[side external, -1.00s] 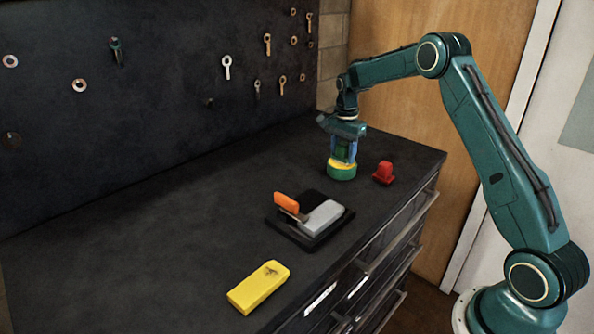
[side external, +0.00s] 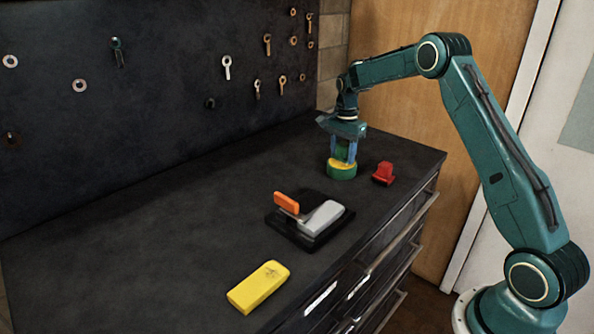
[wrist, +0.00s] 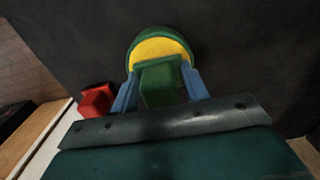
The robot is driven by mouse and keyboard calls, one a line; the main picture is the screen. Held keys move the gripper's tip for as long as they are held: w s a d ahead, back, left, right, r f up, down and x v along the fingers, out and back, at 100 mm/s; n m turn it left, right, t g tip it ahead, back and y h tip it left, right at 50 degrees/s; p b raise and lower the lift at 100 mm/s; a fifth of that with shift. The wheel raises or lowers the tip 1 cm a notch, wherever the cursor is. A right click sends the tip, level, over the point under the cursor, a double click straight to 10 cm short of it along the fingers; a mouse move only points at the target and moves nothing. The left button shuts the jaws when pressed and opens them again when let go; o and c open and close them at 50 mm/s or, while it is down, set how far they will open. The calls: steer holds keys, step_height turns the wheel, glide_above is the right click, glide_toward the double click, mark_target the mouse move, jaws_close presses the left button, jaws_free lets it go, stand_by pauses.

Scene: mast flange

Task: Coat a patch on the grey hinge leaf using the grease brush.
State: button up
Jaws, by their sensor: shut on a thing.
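The grey hinge leaf (side external: 324,215) lies on a black base plate (side external: 311,240) near the front edge of the bench, beside an upright orange piece (side external: 287,203). My gripper (side external: 342,160) is farther back, its blue fingers shut on a green block-shaped handle, which I take as the grease brush (wrist: 160,84). The brush is at a round green pot (side external: 341,174) with a yellow top surface (wrist: 161,48). Its bristle end is hidden, so I cannot tell how deep it sits or whether it carries grease.
A red block-like item (side external: 383,173) stands close to the right of the pot. A yellow block (side external: 259,287) with a dark mark lies at the front. The left of the dark bench top (side external: 140,245) is clear. A dark pegboard wall (side external: 150,110) with hanging items rises behind.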

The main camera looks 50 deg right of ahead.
mark_target(342, 145)
steer(key=shift+r, duration=3.5)
steer(key=shift+a, duration=0.1)
steer(key=shift+s+a+f+n, duration=0.1)
steer(key=shift+a+n, duration=0.3)
steer(key=shift+n, duration=0.1)
steer(key=s+a+f+n, duration=0.1)
steer(key=s+a+n, duration=0.1)
steer(key=a+n, duration=0.2)
steer(key=s+a+f+n, duration=0.1)
steer(key=s+a+n, duration=0.2)
steer(key=a+n, duration=0.2)
steer(key=s+a+f+n, duration=0.2)
steer(key=s+a+n, duration=0.1)
steer(key=a+n, duration=0.2)
steer(key=shift+s+n, duration=0.2)
steer(key=shift+n, duration=0.7)
steer(key=shift+s+a+f+n, duration=0.2)
steer(key=shift+s+a+n, duration=0.3)
steer(key=shift+n, duration=0.1)
steer(key=shift+r, duration=0.1)
